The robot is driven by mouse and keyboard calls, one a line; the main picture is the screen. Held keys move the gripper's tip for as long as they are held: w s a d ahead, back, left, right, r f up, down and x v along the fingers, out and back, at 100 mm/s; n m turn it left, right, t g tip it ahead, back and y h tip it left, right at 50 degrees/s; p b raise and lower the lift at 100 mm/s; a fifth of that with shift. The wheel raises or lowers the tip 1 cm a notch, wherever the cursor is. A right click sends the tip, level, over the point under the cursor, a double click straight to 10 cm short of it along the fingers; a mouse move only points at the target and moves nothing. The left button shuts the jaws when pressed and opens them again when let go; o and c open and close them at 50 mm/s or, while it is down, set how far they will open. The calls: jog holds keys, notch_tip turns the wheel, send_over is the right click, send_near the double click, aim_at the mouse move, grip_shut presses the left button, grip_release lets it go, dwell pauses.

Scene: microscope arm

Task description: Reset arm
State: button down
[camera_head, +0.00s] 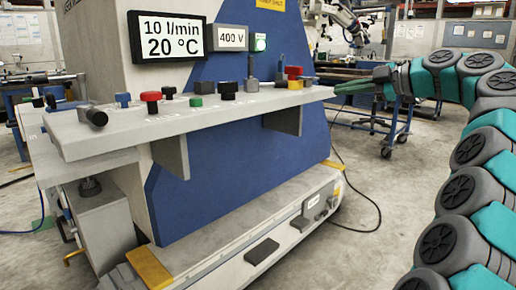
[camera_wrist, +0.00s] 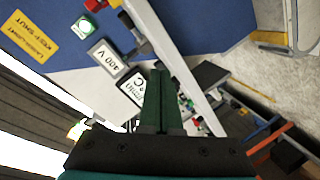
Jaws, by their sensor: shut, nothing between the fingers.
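My arm (camera_head: 470,150), grey with teal covers, curves up the right side of the head view. My gripper (camera_head: 340,88) extends left from it, with its dark green fingers level and pointing at the right end of the console's shelf. In the wrist view the fingers of my gripper (camera_wrist: 155,74) are together, with nothing between them. I cannot tell how wide the gap is between the fingertips and the shelf end.
The blue and grey console carries a shelf (camera_head: 120,130) with several coloured knobs, including a red knob (camera_head: 151,96). A display (camera_head: 168,37) reads 10 l/min and 20 °C; another display (camera_head: 231,38) reads 400 V. A blue cart (camera_head: 395,130) stands behind. Floor between console and arm is mostly clear, with a cable.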

jog(key=s+a+f+m+g+h+p, duration=0.35)
jog(key=s+a+f+m+g, duration=0.45)
jog(key=s+a+f, duration=0.75)
jog(key=s+d+f+m+g+h, duration=0.1)
jog(key=s+d+f+m+h, duration=0.1)
jog(key=s+f, duration=0.4)
jog(key=s+d+f+m+g+h+p, duration=0.1)
jog(key=s+d+f+m+h, duration=0.2)
jog(key=s, duration=1.3)
jog(key=s+d+f+m+g+h+p, duration=0.1)
jog(key=s+d+f+m+h, duration=0.2)
jog(key=s+f+m, duration=0.4)
jog(key=s+f, duration=0.3)
jog(key=s, duration=0.1)
jog(key=shift+d+f+g, duration=0.3)
jog(key=shift+f, duration=0.05)
